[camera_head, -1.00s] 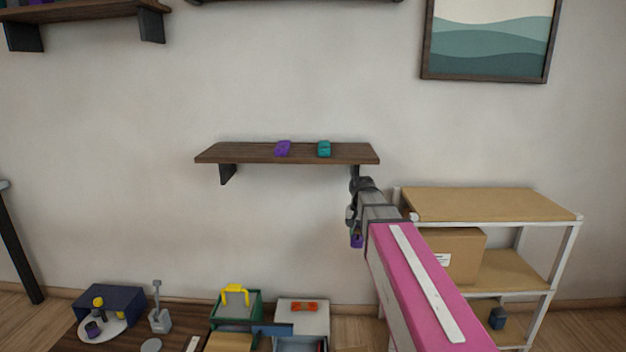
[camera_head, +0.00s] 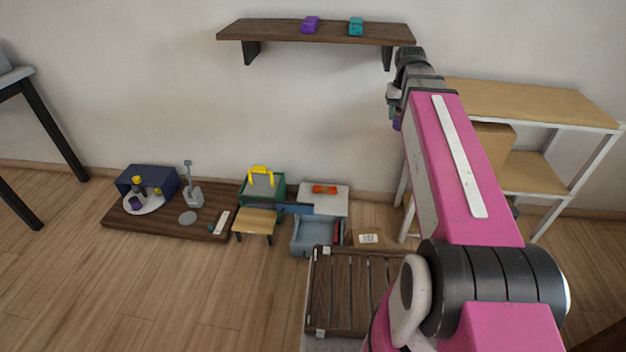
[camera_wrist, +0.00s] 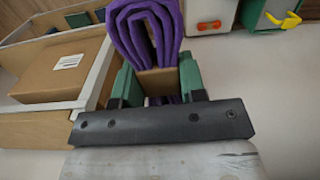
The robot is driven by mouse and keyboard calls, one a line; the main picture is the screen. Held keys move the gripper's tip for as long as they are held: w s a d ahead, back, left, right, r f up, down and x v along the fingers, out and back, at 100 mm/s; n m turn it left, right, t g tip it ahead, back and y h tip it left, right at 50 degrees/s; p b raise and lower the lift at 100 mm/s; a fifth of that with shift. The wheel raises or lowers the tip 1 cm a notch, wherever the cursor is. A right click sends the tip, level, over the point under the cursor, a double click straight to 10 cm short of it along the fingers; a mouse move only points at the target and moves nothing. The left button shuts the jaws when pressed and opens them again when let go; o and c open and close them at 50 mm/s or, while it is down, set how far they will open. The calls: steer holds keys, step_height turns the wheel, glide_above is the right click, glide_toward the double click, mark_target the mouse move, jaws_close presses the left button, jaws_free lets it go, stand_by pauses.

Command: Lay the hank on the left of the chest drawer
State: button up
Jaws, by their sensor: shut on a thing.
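A purple folded hank (camera_wrist: 146,28) is held in my gripper (camera_wrist: 158,82). The green fingers press on it from both sides, and a tan patch shows between them. The hank's loops stick out beyond the fingertips. In the head view my gripper (camera_head: 395,105) is in the air below the wall shelf's right end, with only a small purple bit showing. A low white-topped chest (camera_head: 338,203) with an orange handle stands by the wall. A blue-grey open drawer (camera_head: 312,238) juts from its front. Its interior is partly visible, with something red at its right.
The wall shelf (camera_head: 290,33) carries a purple and a teal item. A green box (camera_head: 277,188) with a yellow handle and a small stool (camera_head: 255,222) stand left of the drawer. A cardboard box (camera_head: 368,240) and white rack (camera_head: 548,121) are to the right.

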steer(key=w+a+f, duration=0.6)
steer(key=a+f, duration=0.2)
steer(key=f, duration=0.2)
glide_above(304, 239)
step_height(304, 239, down, 38)
step_height(304, 239, down, 28)
steer(key=shift+w+a+f, duration=0.1)
steer(key=shift+f, duration=0.1)
steer(key=o, duration=0.7)
steer(key=shift+c, duration=0.2)
